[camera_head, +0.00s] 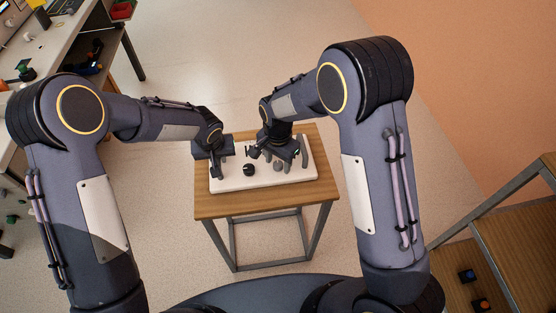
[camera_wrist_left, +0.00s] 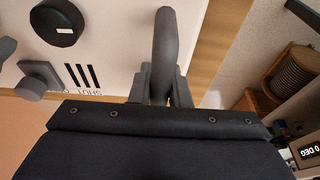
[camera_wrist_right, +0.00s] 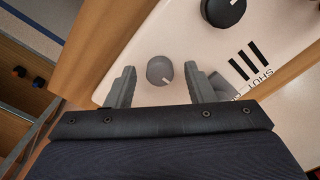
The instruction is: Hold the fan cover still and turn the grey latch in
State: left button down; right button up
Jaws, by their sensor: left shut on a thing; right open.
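The white fan cover (camera_head: 265,182) lies on a small wooden table. It carries dark slots and the letters SHUT in both wrist views. My left gripper (camera_wrist_left: 164,84) is shut on a grey curved handle (camera_wrist_left: 165,38) at the cover's left end. The grey latch (camera_wrist_left: 40,78), a bar on a square base, sits beside the lettering. In the right wrist view the latch (camera_wrist_right: 224,86) is partly hidden behind a finger. My right gripper (camera_head: 284,158) is open over the cover, its fingers either side of a round grey knob (camera_wrist_right: 160,70) in view; I cannot tell their height.
A black round knob (camera_head: 248,170) stands on the cover between the grippers. The wooden table top (camera_head: 265,205) has a bare front strip. A workbench (camera_head: 60,45) is at the far left, and a wooden shelf unit (camera_head: 510,240) at the right. The floor between is clear.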

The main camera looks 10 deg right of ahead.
jog(key=c, duration=1)
jog(key=n, duration=0.4)
jog(key=shift+n, duration=0.4)
jog(key=n, duration=0.4)
jog(key=shift+n, duration=0.3)
jog(key=n, duration=0.4)
jog(key=shift+n, duration=2.3)
